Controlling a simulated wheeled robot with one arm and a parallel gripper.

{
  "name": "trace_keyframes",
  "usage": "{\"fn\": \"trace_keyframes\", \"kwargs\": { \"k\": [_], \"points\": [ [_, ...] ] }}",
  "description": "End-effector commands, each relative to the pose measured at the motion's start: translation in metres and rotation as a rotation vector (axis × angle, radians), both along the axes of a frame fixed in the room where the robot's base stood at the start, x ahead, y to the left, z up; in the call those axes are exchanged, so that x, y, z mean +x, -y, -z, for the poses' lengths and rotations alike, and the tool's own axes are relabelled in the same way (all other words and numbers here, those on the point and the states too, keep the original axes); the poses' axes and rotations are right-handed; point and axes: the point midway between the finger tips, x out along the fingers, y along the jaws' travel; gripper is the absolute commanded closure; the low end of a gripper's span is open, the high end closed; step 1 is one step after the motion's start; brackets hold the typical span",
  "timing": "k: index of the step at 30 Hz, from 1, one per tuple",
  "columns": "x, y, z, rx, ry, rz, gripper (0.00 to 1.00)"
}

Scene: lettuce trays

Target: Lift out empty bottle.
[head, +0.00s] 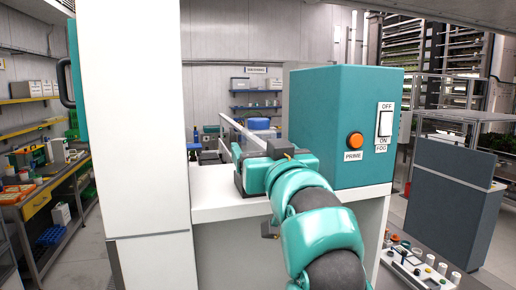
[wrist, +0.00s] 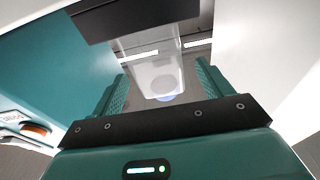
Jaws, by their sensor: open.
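A clear, see-through bottle (wrist: 158,76) hangs below a black holder (wrist: 135,17) in the wrist view. It looks empty, with a pale bluish round patch seen through its lower part. My gripper (wrist: 162,70) is open, with one teal finger on each side of the bottle. Gaps show between the fingers and the bottle, so they look apart from it. In the head view my arm reaches to the white shelf beside the teal box, and the bottle cannot be made out there.
The teal box (head: 340,120) with an orange PRIME button (head: 355,140) and an OFF/ON FOG switch (head: 385,122) stands close right of my wrist. A white column (head: 135,120) rises at left. The white shelf (head: 215,202) lies beneath. A grey cabinet (head: 450,205) stands at far right.

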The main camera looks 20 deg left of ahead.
Motion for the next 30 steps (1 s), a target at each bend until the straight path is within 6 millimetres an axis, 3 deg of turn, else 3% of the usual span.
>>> {"fn": "trace_keyframes", "kwargs": {
  "k": [8, 18, 25, 30],
  "points": [
    [0.012, -0.007, -0.003, -0.001, 0.000, 0.002, 0.22],
    [0.044, -0.030, -0.004, 0.000, 0.000, 0.001, 0.22],
    [0.045, -0.030, -0.002, 0.002, 0.002, 0.001, 0.22],
    [0.045, -0.030, -0.002, 0.001, 0.001, 0.002, 0.55]
  ]
}}
